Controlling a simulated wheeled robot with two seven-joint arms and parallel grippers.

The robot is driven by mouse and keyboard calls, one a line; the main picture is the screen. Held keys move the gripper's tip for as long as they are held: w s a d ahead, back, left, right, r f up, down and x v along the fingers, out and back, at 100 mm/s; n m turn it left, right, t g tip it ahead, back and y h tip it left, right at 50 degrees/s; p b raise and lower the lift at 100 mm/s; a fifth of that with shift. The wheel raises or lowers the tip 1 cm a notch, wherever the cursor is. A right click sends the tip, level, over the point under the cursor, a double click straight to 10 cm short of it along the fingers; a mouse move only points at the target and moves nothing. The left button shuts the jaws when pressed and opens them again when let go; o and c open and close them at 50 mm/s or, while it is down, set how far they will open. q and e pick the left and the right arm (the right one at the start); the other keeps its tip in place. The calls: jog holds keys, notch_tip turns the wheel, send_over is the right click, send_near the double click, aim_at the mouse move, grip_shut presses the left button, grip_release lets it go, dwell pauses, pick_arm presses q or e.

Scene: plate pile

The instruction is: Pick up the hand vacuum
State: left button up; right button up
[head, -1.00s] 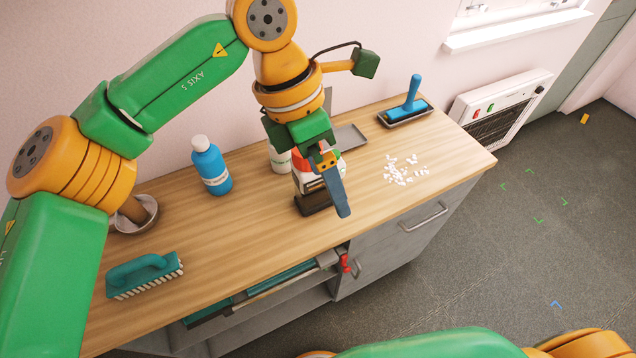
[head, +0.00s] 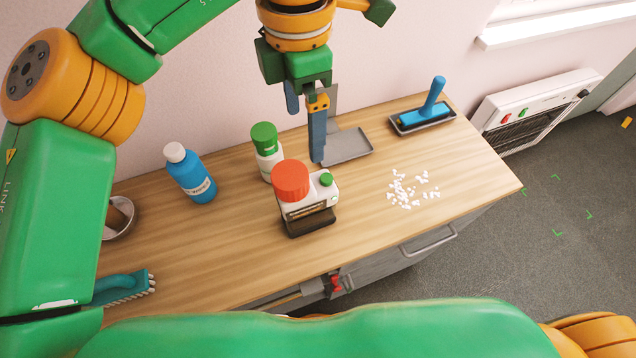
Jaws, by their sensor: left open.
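What looks like the hand vacuum (head: 308,212) stands on the wooden worktop, a white body with a red round top, a green knob and a dark base at its front. My left gripper (head: 304,130) is open and empty, its blue-grey fingers pointing down. In the picture it is above and slightly right of the vacuum, apart from it, near the dustpan and the green-capped bottle. Its height over the worktop is hard to tell. My right gripper is out of view; only my green right arm link crosses the bottom.
A white bottle with green cap (head: 268,160) stands just behind the vacuum. A blue bottle (head: 190,174), metal bowl (head: 120,222) and teal brush (head: 120,288) are left. A grey dustpan (head: 347,147), white bits (head: 407,190) and blue roller on a tray (head: 424,115) are right.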

aim_at(305, 168)
pick_arm(q)
jog(key=f+b, duration=0.2)
jog(key=s+f+b, duration=0.1)
jog(key=f+b, duration=0.3)
jog(key=f, duration=0.1)
jog(key=shift+s+a+f, duration=0.1)
jog(key=shift+s+a, duration=0.1)
jog(key=shift+a, duration=0.15)
jog(key=f+b, duration=0.2)
jog(key=shift+w+d+f+b, duration=0.2)
jog(key=shift+w+f+b, duration=0.1)
jog(key=shift+b, duration=0.05)
jog(key=shift+w+f, duration=0.15)
jog(key=shift+f, duration=0.1)
notch_tip(305, 168, down, 6)
jog(key=p, duration=0.2)
jog(key=shift+p, duration=0.35)
jog(key=shift+f, duration=0.2)
jog(key=shift+r, duration=0.1)
grip_shut()
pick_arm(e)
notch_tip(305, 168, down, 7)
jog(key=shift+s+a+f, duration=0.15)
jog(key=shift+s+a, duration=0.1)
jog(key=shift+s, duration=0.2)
